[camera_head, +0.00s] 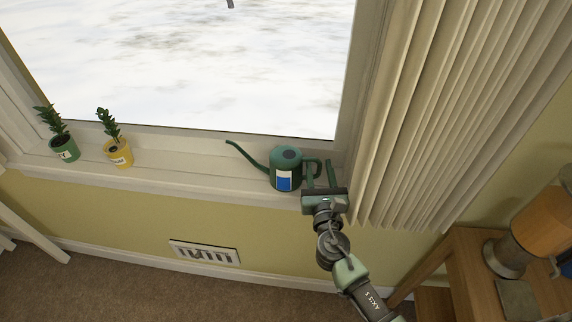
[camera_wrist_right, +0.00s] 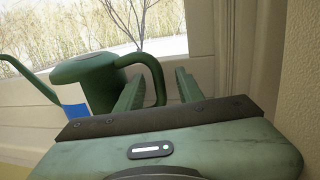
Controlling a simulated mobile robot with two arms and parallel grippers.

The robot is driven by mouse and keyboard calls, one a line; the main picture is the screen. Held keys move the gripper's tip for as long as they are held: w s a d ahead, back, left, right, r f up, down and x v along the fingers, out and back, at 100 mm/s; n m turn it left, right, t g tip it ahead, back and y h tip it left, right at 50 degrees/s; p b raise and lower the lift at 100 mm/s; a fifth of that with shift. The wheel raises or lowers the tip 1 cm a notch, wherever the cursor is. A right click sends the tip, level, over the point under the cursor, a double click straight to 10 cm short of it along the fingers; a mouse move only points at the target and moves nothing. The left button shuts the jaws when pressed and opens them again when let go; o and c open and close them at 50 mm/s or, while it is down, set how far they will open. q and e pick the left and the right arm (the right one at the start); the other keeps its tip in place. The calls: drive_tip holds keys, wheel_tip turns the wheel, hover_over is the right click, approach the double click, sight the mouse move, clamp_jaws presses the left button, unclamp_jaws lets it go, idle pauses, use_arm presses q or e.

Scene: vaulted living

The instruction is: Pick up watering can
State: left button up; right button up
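The green watering can (camera_head: 286,160) stands upright on the window sill, its spout pointing left, its handle on the right and a blue-and-white label on its front. My right gripper (camera_head: 320,168) is at the handle, with its two fingers pointing toward the window. In the right wrist view the can (camera_wrist_right: 88,75) is at the left, and the outer part of its handle (camera_wrist_right: 158,76) shows between the two spread fingers of my right gripper (camera_wrist_right: 160,84). A gap shows between the handle and the right finger; contact with the left finger is unclear. My left gripper is out of view.
A green pot with a plant (camera_head: 64,147) and a yellow pot with a plant (camera_head: 119,153) stand farther left on the sill (camera_head: 190,176). A pleated curtain (camera_head: 440,110) hangs close at the right. A wooden table (camera_head: 470,275) is at the lower right.

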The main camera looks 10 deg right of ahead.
drive_tip(key=w, duration=0.2)
drive_tip(key=shift+w+d, duration=0.1)
drive_tip(key=shift+w, duration=0.4)
drive_tip(key=shift+s, duration=0.1)
drive_tip(key=c, duration=0.3)
clamp_jaws()
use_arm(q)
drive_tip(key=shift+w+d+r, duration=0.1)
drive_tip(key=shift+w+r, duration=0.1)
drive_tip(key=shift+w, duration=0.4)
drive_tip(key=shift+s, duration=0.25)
